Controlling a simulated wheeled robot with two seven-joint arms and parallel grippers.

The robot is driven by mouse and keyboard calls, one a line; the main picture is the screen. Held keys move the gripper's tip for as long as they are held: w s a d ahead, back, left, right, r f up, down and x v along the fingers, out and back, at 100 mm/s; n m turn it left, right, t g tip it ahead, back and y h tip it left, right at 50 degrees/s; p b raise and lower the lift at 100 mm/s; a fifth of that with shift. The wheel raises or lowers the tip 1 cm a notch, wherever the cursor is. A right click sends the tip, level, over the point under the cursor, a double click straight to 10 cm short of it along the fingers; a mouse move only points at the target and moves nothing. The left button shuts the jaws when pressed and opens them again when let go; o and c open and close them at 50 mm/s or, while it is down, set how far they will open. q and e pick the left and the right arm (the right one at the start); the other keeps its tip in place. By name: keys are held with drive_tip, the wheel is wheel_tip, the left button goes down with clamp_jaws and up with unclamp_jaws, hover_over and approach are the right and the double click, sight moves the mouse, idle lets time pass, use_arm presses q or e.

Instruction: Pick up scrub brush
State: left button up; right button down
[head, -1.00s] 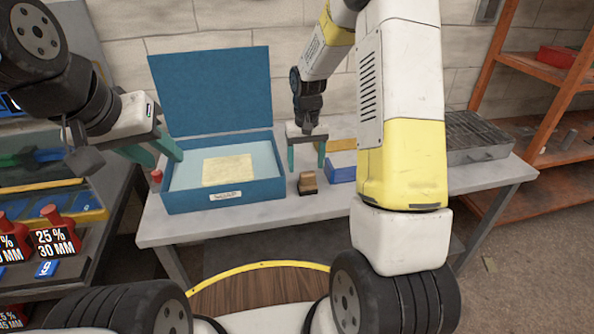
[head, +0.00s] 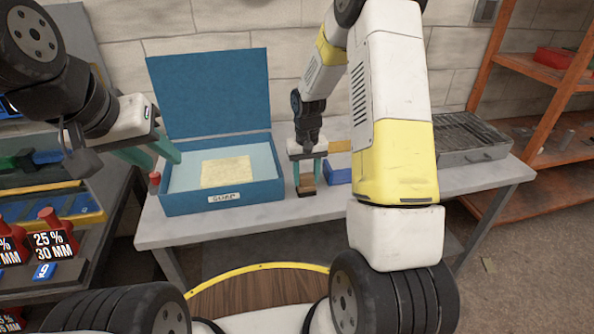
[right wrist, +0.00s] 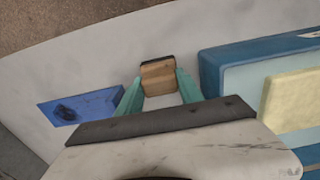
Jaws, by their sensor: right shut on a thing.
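I cannot tell whether the brush is clear of the bench. My left gripper (head: 153,152) is at the box's left side, its fingers apart and empty.
The blue box (head: 225,201) has its lid up and a pale yellow pad (head: 227,171) inside. A blue bin (head: 338,171) stands right of my right gripper. A grey metal tray (head: 480,155) is at the bench's right end. A red knob-like object (head: 154,179) is beside the box.

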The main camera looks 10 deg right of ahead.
sight(306, 175)
drive_tip(key=shift+r, duration=0.45)
wheel_tip(306, 175, up, 3)
drive_tip(key=shift+s, duration=0.15)
drive_tip(key=s+r, duration=0.1)
drive_tip(key=s, duration=1.4)
drive_tip(key=shift+s+d, duration=0.2)
drive_tip(key=shift+s, duration=0.15)
